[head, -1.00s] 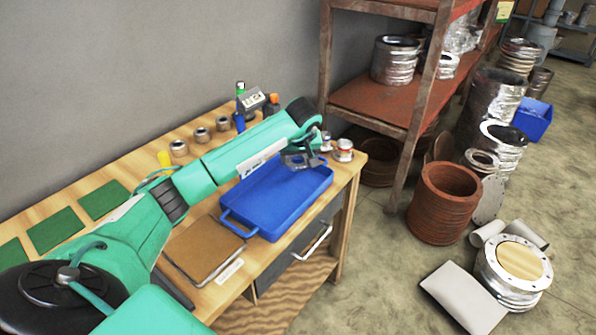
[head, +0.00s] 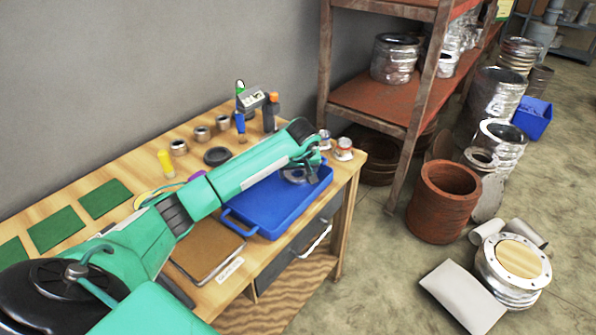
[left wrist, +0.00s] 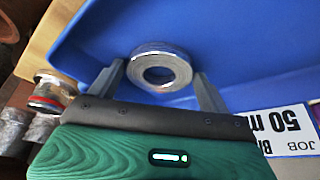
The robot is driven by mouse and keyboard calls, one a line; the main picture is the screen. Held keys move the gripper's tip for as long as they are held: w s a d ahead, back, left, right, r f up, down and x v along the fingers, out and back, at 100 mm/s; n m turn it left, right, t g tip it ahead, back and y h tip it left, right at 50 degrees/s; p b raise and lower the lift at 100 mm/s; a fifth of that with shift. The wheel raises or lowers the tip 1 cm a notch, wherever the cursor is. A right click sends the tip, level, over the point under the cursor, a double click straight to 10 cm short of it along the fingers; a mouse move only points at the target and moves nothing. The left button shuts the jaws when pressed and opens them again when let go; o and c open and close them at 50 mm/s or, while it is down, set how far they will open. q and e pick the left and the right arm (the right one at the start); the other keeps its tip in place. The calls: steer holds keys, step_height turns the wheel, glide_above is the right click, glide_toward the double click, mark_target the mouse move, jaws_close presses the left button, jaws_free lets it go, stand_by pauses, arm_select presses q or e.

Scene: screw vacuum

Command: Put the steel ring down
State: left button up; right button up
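The steel ring (left wrist: 159,70) lies flat on the floor of the blue tray (left wrist: 245,35) in the left wrist view. My left gripper (left wrist: 159,78) has one finger on each side of it, with a narrow gap showing at both sides, so it looks open around the ring. In the head view the left gripper (head: 301,174) is low over the far right part of the blue tray (head: 262,222), and the grey ring (head: 291,175) shows partly beneath it. My right gripper is not in view.
Several steel collars (head: 201,133), a black ring (head: 217,156) and a yellow-handled tool (head: 165,163) stand behind my arm. Small jars (head: 343,148) stand at the bench's right end. A brown board (head: 207,252) lies left of the tray. A rusty shelf (head: 375,105) stands right of the bench.

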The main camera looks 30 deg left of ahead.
mark_target(299, 179)
arm_select(q)
steer(key=shift+o, duration=0.9)
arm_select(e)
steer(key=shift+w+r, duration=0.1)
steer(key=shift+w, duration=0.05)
arm_select(q)
steer(key=shift+r, duration=0.15)
steer(key=v, duration=0.4)
steer(key=shift+r, duration=0.15)
steer(key=v, duration=0.7)
steer(key=shift+s+r+b, duration=0.15)
steer(key=shift+r+b, duration=0.15)
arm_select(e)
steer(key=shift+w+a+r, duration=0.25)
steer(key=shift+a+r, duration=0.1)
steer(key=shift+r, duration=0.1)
arm_select(q)
steer(key=shift+d, duration=0.15)
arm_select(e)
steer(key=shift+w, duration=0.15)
